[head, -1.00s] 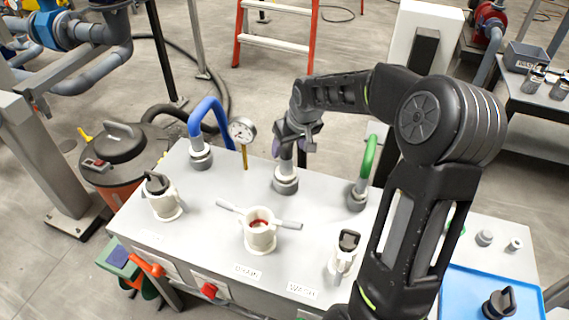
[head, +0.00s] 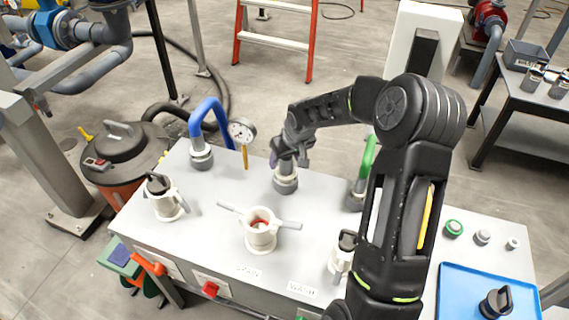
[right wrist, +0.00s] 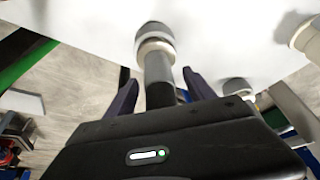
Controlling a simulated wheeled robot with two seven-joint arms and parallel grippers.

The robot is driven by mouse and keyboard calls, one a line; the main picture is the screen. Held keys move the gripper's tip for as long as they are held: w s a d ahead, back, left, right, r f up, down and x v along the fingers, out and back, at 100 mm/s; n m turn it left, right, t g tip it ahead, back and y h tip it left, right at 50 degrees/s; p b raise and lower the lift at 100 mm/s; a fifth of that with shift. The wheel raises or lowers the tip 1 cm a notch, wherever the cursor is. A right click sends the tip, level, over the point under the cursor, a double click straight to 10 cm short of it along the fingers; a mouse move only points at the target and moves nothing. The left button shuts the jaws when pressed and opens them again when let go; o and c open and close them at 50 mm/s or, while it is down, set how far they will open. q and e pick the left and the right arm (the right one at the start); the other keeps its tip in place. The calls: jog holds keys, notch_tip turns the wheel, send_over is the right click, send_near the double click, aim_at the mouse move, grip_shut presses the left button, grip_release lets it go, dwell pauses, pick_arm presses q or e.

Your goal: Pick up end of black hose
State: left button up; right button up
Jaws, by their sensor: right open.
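A dark grey hose end (right wrist: 158,80), which I take for the black hose, stands upright in the middle fitting (head: 286,183) on the white bench top, between the blue and green hoses. It also shows in the right wrist view with a pale collar (right wrist: 155,45) at its base. My right gripper (head: 290,152) is at this hose end, just above the fitting. In the right wrist view its open fingers (right wrist: 160,92) lie on either side of the hose, with a gap visible. The gripper hides the upper hose in the head view. My left gripper is out of view.
The blue hose (head: 200,118) and gauge (head: 242,131) stand to the left. The green hose (head: 367,158) is close on the right. A white port with handles (head: 261,236) is in front. A blue tray (head: 465,300) lies at right.

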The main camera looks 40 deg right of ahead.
jog(key=shift+w+f, duration=0.1)
jog(key=shift+f, duration=0.2)
dwell(0.4)
grip_shut()
dwell(0.5)
